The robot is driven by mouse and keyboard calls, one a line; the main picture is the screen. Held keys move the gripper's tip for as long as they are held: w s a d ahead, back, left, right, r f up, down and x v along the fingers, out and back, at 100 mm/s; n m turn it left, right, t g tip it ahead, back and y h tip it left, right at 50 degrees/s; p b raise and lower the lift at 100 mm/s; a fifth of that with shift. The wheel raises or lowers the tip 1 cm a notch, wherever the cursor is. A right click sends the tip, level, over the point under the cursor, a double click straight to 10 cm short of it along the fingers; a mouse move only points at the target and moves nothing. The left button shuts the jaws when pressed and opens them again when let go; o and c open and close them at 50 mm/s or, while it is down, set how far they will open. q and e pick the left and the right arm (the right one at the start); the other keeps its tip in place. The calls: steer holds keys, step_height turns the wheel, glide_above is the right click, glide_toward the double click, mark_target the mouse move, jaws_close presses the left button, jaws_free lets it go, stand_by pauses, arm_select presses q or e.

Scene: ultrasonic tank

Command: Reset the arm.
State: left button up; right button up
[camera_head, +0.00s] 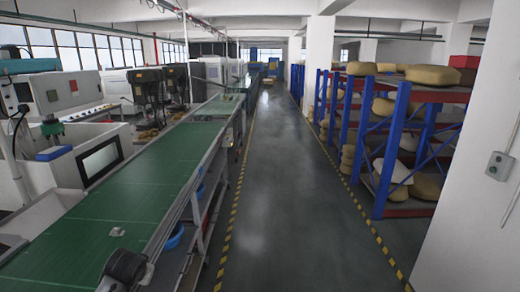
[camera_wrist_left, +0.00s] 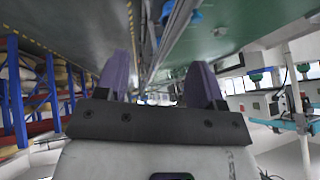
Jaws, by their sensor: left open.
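My left gripper (camera_wrist_left: 161,62) shows in the left wrist view, where the picture is upside down. Its two purple fingers are spread wide apart, with nothing between them. The green conveyor belt (camera_wrist_left: 245,22) and the dark floor (camera_wrist_left: 60,22) show beyond the fingers, apart from them. In the head view I cannot make out either gripper. My right gripper is in neither view.
A long green conveyor (camera_head: 95,215) runs along the left, with a small grey item (camera_head: 117,231) on it. Machines (camera_head: 100,160) stand behind it. A clear aisle (camera_head: 275,185) runs ahead. Blue racks (camera_head: 392,150) and a white pillar (camera_head: 465,200) stand right.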

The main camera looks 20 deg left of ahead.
arm_select(q)
steer(key=s+d+f+m+t+h, duration=0.1)
steer(key=s+d+m+t, duration=0.15)
steer(key=s+d, duration=0.65)
steer(key=s+d+f+m+t+h, duration=0.1)
steer(key=s+d+m, duration=0.35)
steer(key=d, duration=0.95)
steer(key=s+d+f+n+g+h, duration=0.1)
steer(key=s+d+f+g, duration=0.1)
steer(key=s+f, duration=0.35)
steer(key=s+d+f+n+g+h, duration=0.1)
steer(key=s+d+f+g, duration=0.15)
steer(key=s, duration=0.65)
steer(key=s+d+f+n+g+h, duration=0.1)
steer(key=s+d+f, duration=0.1)
steer(key=s+f, duration=0.45)
steer(key=w+r+p+v, duration=0.1)
steer(key=w+p+v, duration=0.1)
steer(key=p+v, duration=1.1)
steer(key=shift+d+r, duration=0.4)
steer(key=shift+r, duration=0.2)
steer(key=shift+w, duration=0.15)
steer(key=shift+c, duration=0.3)
